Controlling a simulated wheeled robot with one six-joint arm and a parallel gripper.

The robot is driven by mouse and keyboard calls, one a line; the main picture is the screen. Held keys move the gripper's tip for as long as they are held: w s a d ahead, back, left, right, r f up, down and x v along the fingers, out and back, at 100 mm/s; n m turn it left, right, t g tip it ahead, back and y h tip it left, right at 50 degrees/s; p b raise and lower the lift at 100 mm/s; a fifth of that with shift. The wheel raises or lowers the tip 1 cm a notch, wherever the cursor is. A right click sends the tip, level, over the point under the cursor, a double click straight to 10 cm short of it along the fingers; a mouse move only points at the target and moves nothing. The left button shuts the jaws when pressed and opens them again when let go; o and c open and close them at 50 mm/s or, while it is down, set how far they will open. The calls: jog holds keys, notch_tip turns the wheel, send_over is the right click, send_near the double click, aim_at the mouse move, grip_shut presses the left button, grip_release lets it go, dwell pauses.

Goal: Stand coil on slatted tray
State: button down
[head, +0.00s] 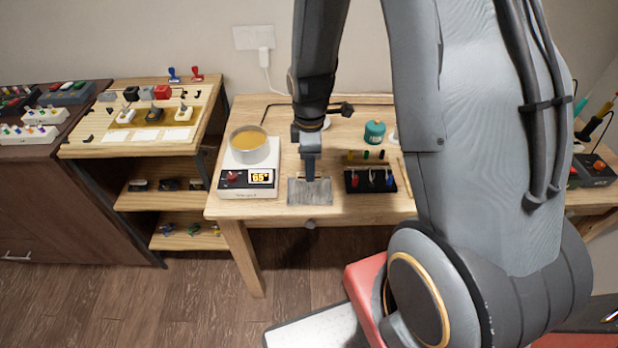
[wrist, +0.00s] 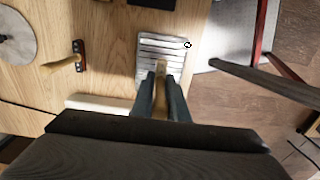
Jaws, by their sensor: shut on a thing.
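The grey metal slatted tray (head: 310,190) lies on the wooden table near its front edge; it also shows in the wrist view (wrist: 160,44). My gripper (head: 309,177) points down at the tray's back part. In the wrist view, my gripper (wrist: 159,86) is shut on a small tan-brown thing (wrist: 159,72), which I take to be the coil. It is mostly hidden between the fingers and overlaps the tray's near end. I cannot tell whether it touches the tray.
A pot (head: 249,149) stands on a hot plate (head: 249,181) left of the tray. A black holder (head: 370,181) with coloured tools is close on the right. A teal spool (head: 374,131) stands behind it. A side shelf (head: 145,148) stands at the left.

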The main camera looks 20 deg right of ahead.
aim_at(310, 189)
jog(key=shift+f+p, duration=0.55)
jog(key=shift+f, duration=1.75)
jog(key=shift+f, duration=0.15)
jog(key=c, duration=1.7)
grip_release()
